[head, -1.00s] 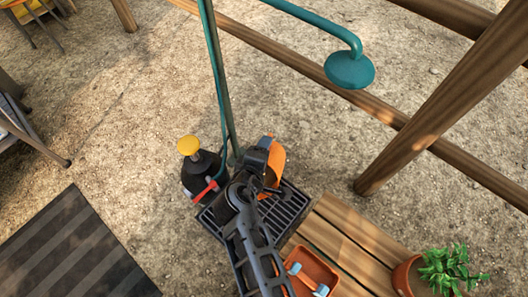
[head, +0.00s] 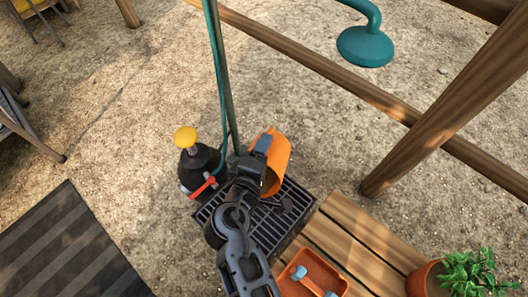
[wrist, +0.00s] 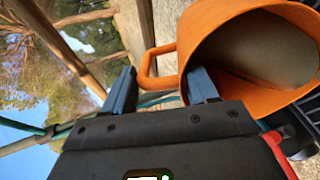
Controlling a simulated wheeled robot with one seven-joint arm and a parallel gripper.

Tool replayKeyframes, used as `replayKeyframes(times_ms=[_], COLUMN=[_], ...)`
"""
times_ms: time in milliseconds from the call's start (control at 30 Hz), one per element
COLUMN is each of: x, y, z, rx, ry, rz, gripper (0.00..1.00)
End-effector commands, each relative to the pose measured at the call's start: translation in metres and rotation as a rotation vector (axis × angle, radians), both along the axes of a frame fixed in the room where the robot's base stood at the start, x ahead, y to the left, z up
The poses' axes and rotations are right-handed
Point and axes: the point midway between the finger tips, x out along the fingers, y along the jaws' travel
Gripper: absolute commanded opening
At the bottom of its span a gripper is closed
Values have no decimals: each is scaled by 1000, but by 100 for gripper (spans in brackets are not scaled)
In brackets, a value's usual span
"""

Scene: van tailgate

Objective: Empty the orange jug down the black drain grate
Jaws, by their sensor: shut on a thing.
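The orange jug (head: 279,152) is in my gripper (head: 260,150), raised above the near part of the scene by the green pole. It is tilted well over, its mouth facing down and toward my arm in the head view. In the wrist view the jug (wrist: 215,35) shows its open mouth, with a grey-brown inside; I cannot tell whether liquid is in it. My gripper (wrist: 162,88) has its blue fingers on either side of the jug's handle. The black drain grate (head: 298,203) lies below the jug, partly hidden by my arm.
A black pump bottle with a yellow knob (head: 186,137) and red lever stands left of the grate. The green pole (head: 219,75) rises behind. A wooden deck (head: 350,235) at right holds an orange tray (head: 327,270) and potted plant (head: 470,272).

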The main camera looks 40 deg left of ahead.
Motion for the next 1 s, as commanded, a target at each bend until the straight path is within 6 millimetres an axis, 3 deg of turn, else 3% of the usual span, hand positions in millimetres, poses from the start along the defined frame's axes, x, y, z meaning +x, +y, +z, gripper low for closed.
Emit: replayKeyframes(times_ms=[1000], x=[-23], y=[-8], z=[8], rx=[62], ry=[-185], rz=[1], gripper=[0])
